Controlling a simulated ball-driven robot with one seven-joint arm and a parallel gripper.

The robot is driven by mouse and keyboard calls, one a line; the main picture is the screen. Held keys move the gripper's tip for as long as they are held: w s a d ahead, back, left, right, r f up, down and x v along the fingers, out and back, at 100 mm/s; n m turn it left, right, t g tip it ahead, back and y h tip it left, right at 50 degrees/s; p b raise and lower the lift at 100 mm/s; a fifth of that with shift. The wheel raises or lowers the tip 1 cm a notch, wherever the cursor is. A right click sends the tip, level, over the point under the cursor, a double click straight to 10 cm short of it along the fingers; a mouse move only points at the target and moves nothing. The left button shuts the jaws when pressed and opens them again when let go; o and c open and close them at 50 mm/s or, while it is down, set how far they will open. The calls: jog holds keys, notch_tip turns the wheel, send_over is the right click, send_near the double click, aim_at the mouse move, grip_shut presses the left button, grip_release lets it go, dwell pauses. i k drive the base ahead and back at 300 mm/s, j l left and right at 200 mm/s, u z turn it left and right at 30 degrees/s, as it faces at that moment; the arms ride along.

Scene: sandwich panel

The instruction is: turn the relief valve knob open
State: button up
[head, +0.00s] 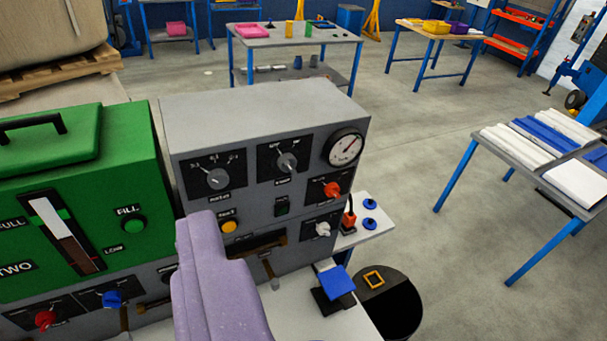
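A grey control panel box (265,130) stands in the middle. Its front has two grey pointer knobs, a left one (218,179) and an upper one (287,162), a red knob (332,189) at right, and a white knob (323,229) below it. A lower panel at left has another red knob (46,319) and a blue knob (111,299). The small labels are not clear enough to tell which is the relief valve knob. A lilac shape in front, which seems part of my arm, hides some of the lower panel. I see no gripper fingers and no contact with a knob.
A round gauge (344,147) and a yellow button (229,226) are on the grey box. A green box (85,200) stands left. A blue-topped block (338,281) and a dark round bin (392,305) are at lower right. Open floor (420,150) lies beyond.

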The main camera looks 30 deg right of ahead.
aim_at(331, 188)
jog(key=i+l+z, duration=0.25)
jog(key=i+l, duration=0.15)
jog(key=i+l+z, duration=0.3)
jog(key=i+l, duration=0.1)
